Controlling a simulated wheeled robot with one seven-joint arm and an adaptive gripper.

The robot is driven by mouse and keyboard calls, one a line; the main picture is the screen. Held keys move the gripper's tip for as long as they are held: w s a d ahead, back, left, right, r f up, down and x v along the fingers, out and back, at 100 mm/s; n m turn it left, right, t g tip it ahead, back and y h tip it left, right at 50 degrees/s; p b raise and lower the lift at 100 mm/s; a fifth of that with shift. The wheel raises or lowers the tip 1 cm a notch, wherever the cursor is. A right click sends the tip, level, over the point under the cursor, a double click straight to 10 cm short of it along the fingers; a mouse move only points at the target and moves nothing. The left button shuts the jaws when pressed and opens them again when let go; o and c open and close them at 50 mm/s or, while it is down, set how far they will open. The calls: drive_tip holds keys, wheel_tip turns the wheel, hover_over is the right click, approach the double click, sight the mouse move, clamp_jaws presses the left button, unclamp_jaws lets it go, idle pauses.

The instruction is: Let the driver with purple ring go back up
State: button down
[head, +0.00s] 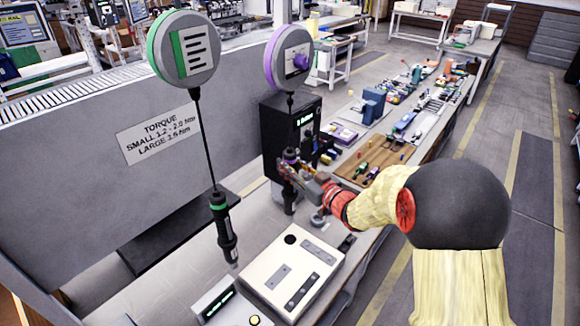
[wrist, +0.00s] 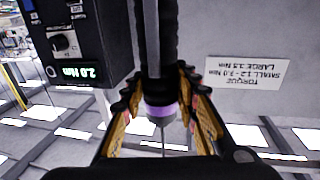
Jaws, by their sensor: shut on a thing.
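The driver with the purple ring (head: 289,203) hangs upright on a short cable under the balancer reel with the purple rim (head: 288,58). My gripper (head: 287,173) is shut on the upper part of this driver. The wrist view is upside down: the dark driver body (wrist: 160,45) runs between my two fingers (wrist: 160,82), with the purple ring (wrist: 160,110) and its thin cable below it in the picture. The fingers hide part of the body.
A driver with a green ring (head: 225,225) hangs to the left from the green-rimmed reel (head: 183,50). A black controller box (head: 283,125), reading 2.0 Nm in the wrist view (wrist: 80,72), stands behind my gripper. A pale fixture (head: 291,272) lies in front on the bench.

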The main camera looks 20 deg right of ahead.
drive_tip(key=shift+r+p, duration=0.3)
drive_tip(key=shift+r, duration=0.25)
drive_tip(key=c, duration=1.3)
unclamp_jaws()
drive_tip(key=shift+o, duration=0.4)
drive_tip(key=shift+f, duration=0.15)
drive_tip(key=o, duration=1.2)
